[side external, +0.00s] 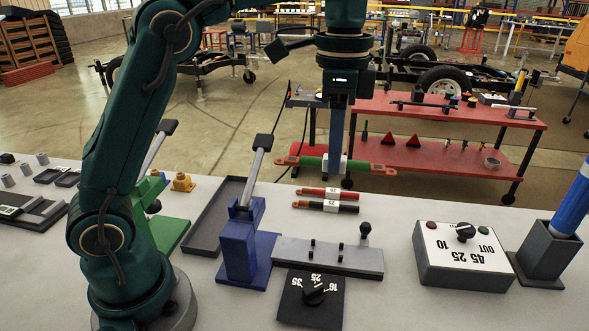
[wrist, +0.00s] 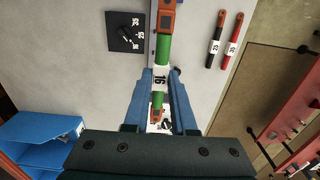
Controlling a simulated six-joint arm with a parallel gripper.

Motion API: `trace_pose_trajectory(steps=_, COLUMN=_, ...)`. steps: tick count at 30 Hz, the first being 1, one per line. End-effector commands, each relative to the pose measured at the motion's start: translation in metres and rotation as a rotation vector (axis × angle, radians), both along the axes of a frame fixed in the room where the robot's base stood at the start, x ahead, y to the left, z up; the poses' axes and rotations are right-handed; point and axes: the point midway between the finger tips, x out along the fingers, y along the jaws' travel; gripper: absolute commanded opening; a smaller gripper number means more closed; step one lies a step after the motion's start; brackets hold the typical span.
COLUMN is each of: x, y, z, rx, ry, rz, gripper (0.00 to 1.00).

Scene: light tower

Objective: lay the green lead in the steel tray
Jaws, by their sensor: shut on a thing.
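My gripper (side external: 335,163) is shut on the green lead (side external: 312,161), around its middle near the white label. The lead has copper-coloured lugs at both ends and lies roughly level in the air above the bench. In the wrist view my gripper (wrist: 160,84) has a blue finger on each side of the lead (wrist: 163,48), and the label reads 16. The steel tray (side external: 208,211) is a long, shallow dark grey tray on the bench, left of my gripper. Its visible floor is bare; the blue lever press hides part of its right side.
The blue lever press (side external: 238,245) stands against the tray's right side with its lever raised; a green one (side external: 165,230) stands left. Red (side external: 318,192) and black (side external: 325,206) leads lie on the bench. A grey fixture (side external: 325,255), dial plate (side external: 310,300) and control box (side external: 465,250) are nearby.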

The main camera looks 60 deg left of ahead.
Motion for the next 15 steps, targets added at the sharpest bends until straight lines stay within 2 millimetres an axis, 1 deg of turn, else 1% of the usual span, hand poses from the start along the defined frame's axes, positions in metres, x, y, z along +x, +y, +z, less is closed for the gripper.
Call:
trace_pose_trajectory(steps=1, x=0.001, y=0.0, z=0.008, rx=-0.001, ry=-0.006, rz=0.0, gripper=0.0)
trace_pose_trajectory(steps=13, x=0.0, y=0.0, z=0.034, rx=-0.001, ry=-0.002, rz=0.002, gripper=0.0)
trace_pose_trajectory(steps=15, x=0.0, y=0.016, z=0.033, rx=0.0, ry=0.001, rz=0.084, gripper=0.0)
